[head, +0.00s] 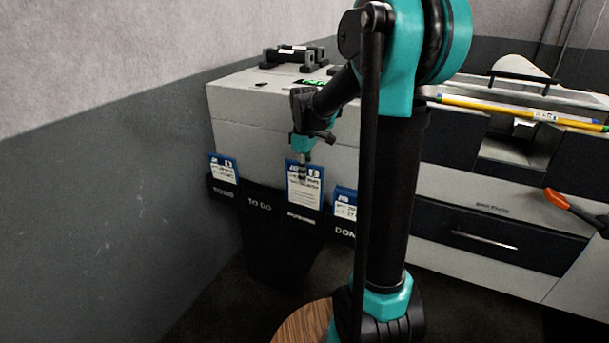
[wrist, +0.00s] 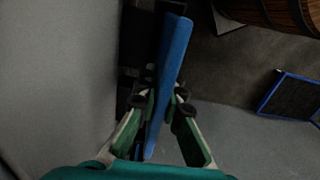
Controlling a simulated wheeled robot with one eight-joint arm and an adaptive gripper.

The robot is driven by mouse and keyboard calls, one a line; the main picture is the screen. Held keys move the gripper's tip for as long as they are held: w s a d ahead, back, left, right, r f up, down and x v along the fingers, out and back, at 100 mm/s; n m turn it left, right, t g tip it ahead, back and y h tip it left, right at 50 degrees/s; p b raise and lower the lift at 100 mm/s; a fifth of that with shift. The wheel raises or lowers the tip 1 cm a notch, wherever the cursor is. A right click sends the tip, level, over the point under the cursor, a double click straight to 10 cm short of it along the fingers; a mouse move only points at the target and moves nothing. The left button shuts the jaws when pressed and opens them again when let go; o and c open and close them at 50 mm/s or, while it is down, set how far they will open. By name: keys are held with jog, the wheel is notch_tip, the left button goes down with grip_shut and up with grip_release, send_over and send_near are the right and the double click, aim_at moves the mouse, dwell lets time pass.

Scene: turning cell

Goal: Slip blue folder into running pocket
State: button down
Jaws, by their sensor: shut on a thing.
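The blue folder (head: 304,186) with a white printed card on its front stands upright at the running pocket (head: 301,218). My gripper (head: 303,161) is shut on its top edge from above. In the wrist view the folder (wrist: 174,50) shows edge-on as a long blue strip between my fingertips (wrist: 163,98). The folder's lower edge meets the pocket's front lip in the head view; how deep it sits inside cannot be told.
Another blue folder (head: 223,168) stands in the far-left pocket, and one (head: 345,203) in the done pocket, partly behind my arm. The to-do pocket (head: 259,204) shows no folder. The pale machine housing (head: 245,112) rises behind; a grey wall (head: 100,210) bounds the left.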

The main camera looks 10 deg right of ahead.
jog(key=shift+f, duration=1.45)
jog(key=c, duration=1.6)
grip_release()
jog(key=shift+o, duration=0.6)
jog(key=o, duration=0.4)
jog(key=shift+r, duration=5)
